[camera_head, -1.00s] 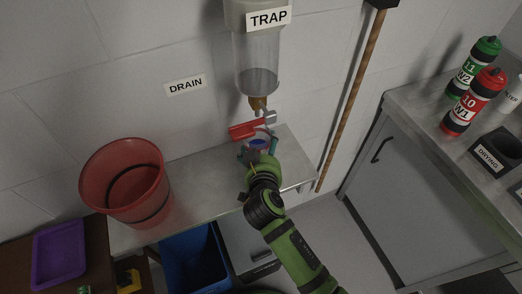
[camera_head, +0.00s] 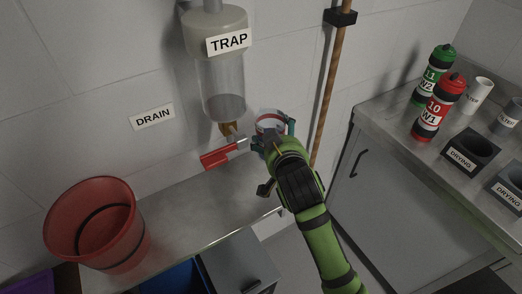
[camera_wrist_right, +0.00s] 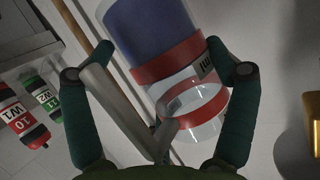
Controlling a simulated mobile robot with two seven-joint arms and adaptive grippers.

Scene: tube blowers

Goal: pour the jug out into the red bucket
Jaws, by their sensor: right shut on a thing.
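The jug (camera_head: 270,123) is a clear cylinder with red bands; the right wrist view shows blue contents inside it (camera_wrist_right: 160,35). My right gripper (camera_head: 272,146) is shut on the jug, with its fingers either side of a grey bar, perhaps the handle (camera_wrist_right: 128,112). The jug is raised beside the trap's outlet, right of the red valve lever, and looks about upright in the head view; my gripper hides its lower part. The red bucket (camera_head: 82,234) stands at the left end of the metal shelf, well apart from the jug. My left gripper is not in view.
The trap vessel (camera_head: 222,87) hangs on the wall with its red lever (camera_head: 220,157) between jug and bucket. The metal shelf (camera_head: 190,215) is bare right of the bucket. A wooden pole (camera_head: 328,95) and a counter with bottles (camera_head: 438,108) are on the right.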

